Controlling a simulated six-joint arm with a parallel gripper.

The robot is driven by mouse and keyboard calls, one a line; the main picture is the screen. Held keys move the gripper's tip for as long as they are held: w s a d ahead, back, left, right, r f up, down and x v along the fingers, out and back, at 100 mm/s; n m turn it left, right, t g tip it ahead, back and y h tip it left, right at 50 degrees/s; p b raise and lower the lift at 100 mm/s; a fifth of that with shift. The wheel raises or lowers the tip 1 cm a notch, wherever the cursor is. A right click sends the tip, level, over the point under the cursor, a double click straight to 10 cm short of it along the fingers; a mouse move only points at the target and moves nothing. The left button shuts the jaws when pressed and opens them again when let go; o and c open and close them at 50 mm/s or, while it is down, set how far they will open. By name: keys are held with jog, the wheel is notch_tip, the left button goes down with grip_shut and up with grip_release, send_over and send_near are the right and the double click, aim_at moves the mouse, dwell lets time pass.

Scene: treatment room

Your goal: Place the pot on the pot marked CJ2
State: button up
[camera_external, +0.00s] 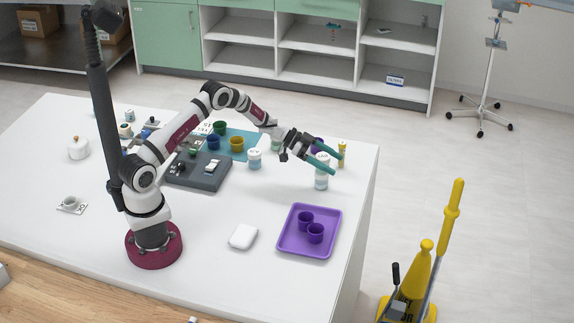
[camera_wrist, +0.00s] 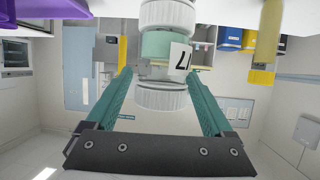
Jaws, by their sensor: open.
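A white-lidded pot with a pale green body (camera_wrist: 158,45) and a white label shows between the teal fingers of my gripper (camera_wrist: 159,74) in the wrist view. The gripper is open, with a finger on either side of it. A second white ridged lid (camera_wrist: 167,14) shows against that pot's base, so the two look stacked. In the external view this tall pair (camera_external: 321,178) stands near the table's right edge, partly behind my gripper (camera_external: 334,161). Another white-lidded pot (camera_external: 254,158) stands to the left. The mark CJ2 is not readable on any pot.
A purple tray (camera_external: 284,247) with two purple cups and a white block (camera_external: 243,236) lie in front. Coloured cups and a grey tray (camera_external: 205,182) are left.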

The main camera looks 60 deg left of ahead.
jog(key=v, duration=1.2)
jog(key=s+d+r+g+y, duration=0.1)
jog(key=s+d+r+g, duration=0.4)
jog(key=s, duration=0.4)
jog(key=s+d+r+g+y, duration=0.1)
jog(key=s+d+r+g, duration=0.25)
jog(key=s+d, duration=0.45)
jog(key=s+a+n+y, duration=0.2)
jog(key=s+a+y, duration=0.2)
jog(key=s, duration=0.7)
jog(key=s+a+n+y, duration=0.2)
jog(key=s+a+y, duration=0.3)
jog(key=s, duration=0.6)
jog(key=shift+r+g+y, duration=0.35)
jog(key=shift+y, duration=0.15)
